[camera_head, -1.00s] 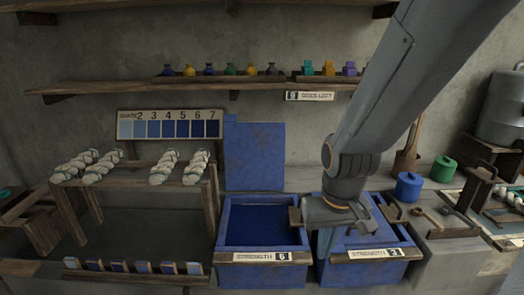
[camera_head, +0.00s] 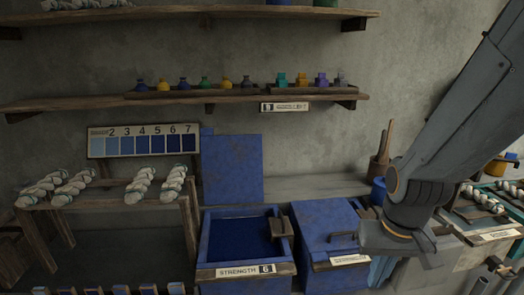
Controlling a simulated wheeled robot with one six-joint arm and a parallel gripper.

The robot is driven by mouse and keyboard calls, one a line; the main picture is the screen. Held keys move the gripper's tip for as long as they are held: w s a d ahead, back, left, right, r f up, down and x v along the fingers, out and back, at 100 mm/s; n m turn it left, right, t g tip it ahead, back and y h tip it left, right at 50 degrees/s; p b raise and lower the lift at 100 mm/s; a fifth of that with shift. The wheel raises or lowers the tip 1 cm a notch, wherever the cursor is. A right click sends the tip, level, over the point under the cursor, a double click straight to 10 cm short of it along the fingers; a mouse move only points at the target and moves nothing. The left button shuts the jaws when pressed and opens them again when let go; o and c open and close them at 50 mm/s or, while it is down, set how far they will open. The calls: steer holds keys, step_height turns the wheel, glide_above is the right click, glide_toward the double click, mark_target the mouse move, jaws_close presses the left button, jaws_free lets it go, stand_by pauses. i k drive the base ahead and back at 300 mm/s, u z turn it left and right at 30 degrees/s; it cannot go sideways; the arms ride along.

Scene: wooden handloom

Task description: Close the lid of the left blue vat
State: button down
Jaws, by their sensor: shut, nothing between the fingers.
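The left blue vat (camera_head: 205,250) is open, with dark blue liquid inside and a strength label on its front. A flat blue lid (camera_head: 232,170) stands upright behind it against the wall. A dark brown block-like piece (camera_head: 283,225) sits at the vat's right edge. The right blue vat (camera_head: 315,275) is covered by a flat blue lid (camera_head: 322,215) with a dark handle (camera_head: 342,236). My gripper (camera_head: 428,258) is shut and empty, right of the right vat and well away from the upright lid. It hides part of the bench behind it.
A wooden rack (camera_head: 100,196) with yarn skeins stands left of the vats, with a numbered blue shade chart (camera_head: 140,142) above. A shelf (camera_head: 190,102) of small bottles runs along the wall. Trays with skeins (camera_head: 490,210) are at the right. Space above the left vat is clear.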

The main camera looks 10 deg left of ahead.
mark_target(231, 166)
steer(key=z, duration=0.05)
steer(key=i, duration=0.95)
